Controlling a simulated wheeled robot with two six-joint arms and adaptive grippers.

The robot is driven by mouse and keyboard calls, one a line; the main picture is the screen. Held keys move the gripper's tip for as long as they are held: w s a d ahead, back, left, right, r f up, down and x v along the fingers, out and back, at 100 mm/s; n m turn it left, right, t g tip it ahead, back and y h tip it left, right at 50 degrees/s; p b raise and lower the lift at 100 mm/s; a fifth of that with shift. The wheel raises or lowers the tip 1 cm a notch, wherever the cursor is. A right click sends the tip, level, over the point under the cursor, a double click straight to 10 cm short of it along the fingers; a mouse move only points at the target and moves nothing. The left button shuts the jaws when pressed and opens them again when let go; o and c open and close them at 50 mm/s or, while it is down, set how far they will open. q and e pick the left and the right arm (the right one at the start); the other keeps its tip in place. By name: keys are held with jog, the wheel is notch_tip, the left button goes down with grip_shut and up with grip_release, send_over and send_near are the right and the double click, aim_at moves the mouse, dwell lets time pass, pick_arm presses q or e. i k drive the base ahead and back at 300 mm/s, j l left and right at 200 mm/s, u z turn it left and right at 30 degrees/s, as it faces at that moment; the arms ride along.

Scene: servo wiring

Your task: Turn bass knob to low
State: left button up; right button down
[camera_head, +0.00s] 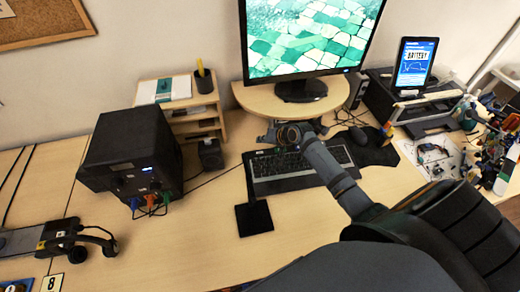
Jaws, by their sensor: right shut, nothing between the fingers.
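A large black box (130,143), which looks like a speaker unit, stands at the left of the desk. Its front panel has a small blue light (147,169) and orange, blue and green plugs (150,203) at the bottom. Dark round shapes on the panel (122,183) could be knobs; which is the bass knob and its setting are too small to tell. My right gripper (268,136) is over the keyboard's back edge, right of the box and well apart from it. It is shut and empty.
A small black speaker (210,154) and a wooden organizer (203,108) stand right of the box. A keyboard (266,174), monitor (302,88) and black pad (254,218) are in the middle. The desk front (190,245) is clear.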

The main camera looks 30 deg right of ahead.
aim_at(154, 187)
jog(key=k+j, duration=0.2)
jog(key=k, duration=0.3)
jog(key=k+j, duration=0.2)
jog(key=k, duration=0.25)
jog(key=k+j, duration=0.15)
jog(key=k, duration=0.35)
